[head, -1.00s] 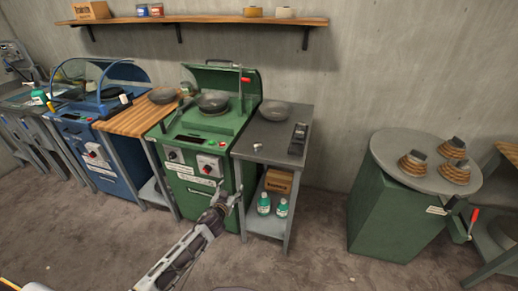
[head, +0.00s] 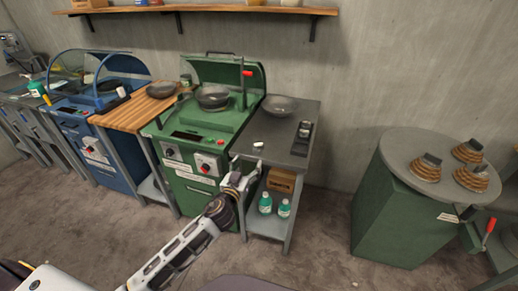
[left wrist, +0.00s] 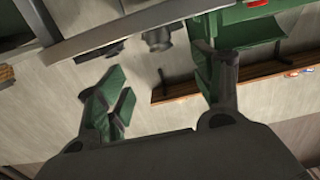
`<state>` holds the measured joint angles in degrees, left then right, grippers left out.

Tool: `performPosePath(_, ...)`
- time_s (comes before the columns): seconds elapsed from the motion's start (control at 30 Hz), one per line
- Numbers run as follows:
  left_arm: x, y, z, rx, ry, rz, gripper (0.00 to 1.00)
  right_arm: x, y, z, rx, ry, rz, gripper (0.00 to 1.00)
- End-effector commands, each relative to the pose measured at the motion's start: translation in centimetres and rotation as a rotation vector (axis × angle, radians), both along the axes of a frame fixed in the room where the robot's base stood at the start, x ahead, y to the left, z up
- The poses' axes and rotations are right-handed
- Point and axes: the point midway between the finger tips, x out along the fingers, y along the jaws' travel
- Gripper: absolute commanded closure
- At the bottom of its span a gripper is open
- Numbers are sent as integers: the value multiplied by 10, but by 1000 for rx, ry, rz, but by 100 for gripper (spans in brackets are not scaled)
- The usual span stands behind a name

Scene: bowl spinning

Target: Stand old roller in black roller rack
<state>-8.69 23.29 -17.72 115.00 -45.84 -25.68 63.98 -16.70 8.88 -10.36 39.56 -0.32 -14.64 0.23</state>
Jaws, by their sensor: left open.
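The old roller appears to be the small pale piece (head: 258,144) lying near the left front of the dark grey side table (head: 280,157). The black roller rack (head: 301,138) stands on the same table, to the right of that piece; small details in it are too small to tell. My left gripper (head: 246,174) is open and empty in front of the table's left front edge, below and apart from the pale piece. Its two spread fingers (left wrist: 165,95) also show in the left wrist view, with nothing between them. My right gripper is not in view.
A grey bowl (head: 281,105) sits at the table's back. Left of the table stands the green machine (head: 205,128) with another bowl (head: 212,95) on it. Bottles (head: 265,203) and a box stand on the lower shelf. A green round-topped stand (head: 385,215) is at right.

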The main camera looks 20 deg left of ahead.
Motion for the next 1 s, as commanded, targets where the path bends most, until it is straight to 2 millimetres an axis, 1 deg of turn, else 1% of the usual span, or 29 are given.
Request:
performPosePath(0.1,1,0,0,0,0,0,33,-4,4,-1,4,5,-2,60)
performPosePath(0.2,3,0,0,0,0,0,33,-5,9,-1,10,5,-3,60)
performPosePath(0.33,9,0,-1,1,1,0,33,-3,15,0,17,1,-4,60)
performPosePath(0.47,18,-1,-1,1,0,0,33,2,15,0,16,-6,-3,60)
performPosePath(0.63,30,0,-1,1,0,1,33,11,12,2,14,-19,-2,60)
performPosePath(0.73,38,-1,-2,1,0,0,33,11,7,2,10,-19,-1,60)
performPosePath(1.0,58,-1,-2,1,0,1,33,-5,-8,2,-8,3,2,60)
